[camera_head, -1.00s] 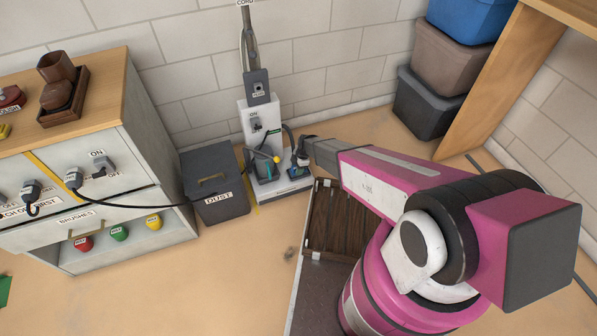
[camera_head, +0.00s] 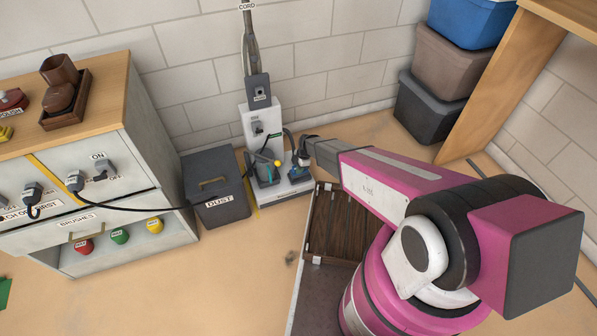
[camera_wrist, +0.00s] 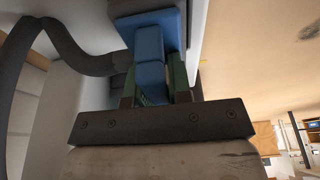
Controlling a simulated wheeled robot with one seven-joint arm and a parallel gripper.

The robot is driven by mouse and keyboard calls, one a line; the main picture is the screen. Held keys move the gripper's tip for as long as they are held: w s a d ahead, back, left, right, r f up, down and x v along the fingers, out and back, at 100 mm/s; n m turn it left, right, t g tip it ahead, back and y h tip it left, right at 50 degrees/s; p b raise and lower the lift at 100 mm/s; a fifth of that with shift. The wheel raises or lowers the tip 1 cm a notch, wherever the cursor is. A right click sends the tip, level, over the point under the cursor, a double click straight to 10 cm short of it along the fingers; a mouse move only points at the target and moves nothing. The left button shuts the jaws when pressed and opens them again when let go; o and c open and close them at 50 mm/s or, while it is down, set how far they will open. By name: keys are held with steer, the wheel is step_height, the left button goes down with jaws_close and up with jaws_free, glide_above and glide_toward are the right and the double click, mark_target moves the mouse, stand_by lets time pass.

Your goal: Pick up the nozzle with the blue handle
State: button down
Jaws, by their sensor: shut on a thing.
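The nozzle with the blue handle (camera_head: 294,172) is at the right side of the upright vacuum's white base, in the head view. In the wrist view its blue handle (camera_wrist: 150,45) fills the top middle. My gripper (camera_wrist: 155,88) is shut on the blue handle, with a green-padded finger on either side of it. In the head view my gripper (camera_head: 301,152) reaches in from the right, small and partly hidden. A grey hose (camera_wrist: 85,60) curves to the left of the handle. Whether the nozzle is clear of its holder I cannot tell.
A dark dust bin (camera_head: 214,190) and a cabinet (camera_head: 150,130) stand further left. Stacked bins (camera_head: 430,105) are at the back right.

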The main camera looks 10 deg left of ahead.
steer(key=shift+r, duration=0.95)
steer(key=s+d+r, duration=0.2)
steer(key=s+r, duration=0.4)
steer(key=s, duration=0.5)
steer(key=shift+s+r, duration=0.25)
